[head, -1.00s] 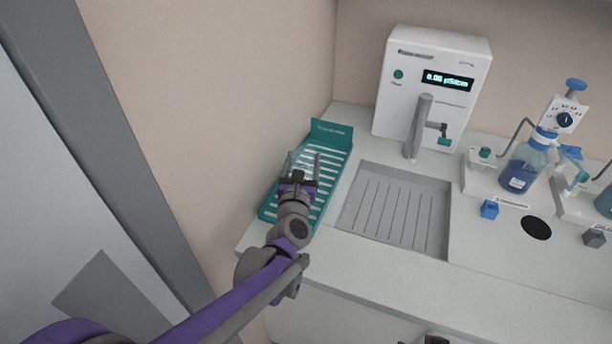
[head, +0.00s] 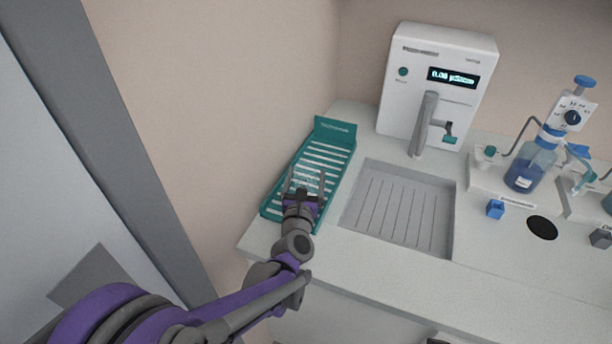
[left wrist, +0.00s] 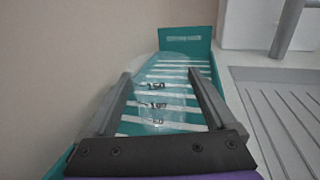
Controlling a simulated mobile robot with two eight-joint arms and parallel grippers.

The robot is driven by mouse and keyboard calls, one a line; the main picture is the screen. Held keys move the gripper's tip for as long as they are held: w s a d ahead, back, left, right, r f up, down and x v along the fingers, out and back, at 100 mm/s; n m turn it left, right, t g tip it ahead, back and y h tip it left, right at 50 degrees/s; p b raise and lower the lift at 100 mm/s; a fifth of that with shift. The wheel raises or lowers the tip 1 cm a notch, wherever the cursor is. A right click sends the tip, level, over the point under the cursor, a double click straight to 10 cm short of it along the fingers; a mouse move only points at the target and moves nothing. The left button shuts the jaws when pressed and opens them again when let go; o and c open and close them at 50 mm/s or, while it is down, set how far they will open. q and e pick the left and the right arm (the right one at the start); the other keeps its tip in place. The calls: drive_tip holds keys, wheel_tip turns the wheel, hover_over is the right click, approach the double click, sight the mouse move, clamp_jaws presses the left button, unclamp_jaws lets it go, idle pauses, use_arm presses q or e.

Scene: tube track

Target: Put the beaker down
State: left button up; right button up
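A clear beaker (left wrist: 156,98) with dark volume marks, 150 at the top, shows in the left wrist view between the fingers of my left gripper (left wrist: 160,74). In the head view my left gripper (head: 307,174) is over the near half of a teal slatted rack (head: 334,128), with the beaker only faintly visible between its fingers. The fingers look spread, one on each side of the beaker. The beaker looks upright on or close to the slats; its base contact is hard to see. The rack also shows in the left wrist view (left wrist: 200,42). My right gripper is not in view.
A recessed grooved basin (head: 408,215) lies right of the rack. A white instrument (head: 437,85) with a lit display and spout stands behind it. A wall borders the rack's left.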

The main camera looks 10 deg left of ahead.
use_arm(q)
drive_tip(key=shift+o, duration=0.4)
drive_tip(key=shift+r, duration=0.15)
drive_tip(key=s, duration=0.8)
drive_tip(key=s+d, duration=0.1)
drive_tip(key=s, duration=0.3)
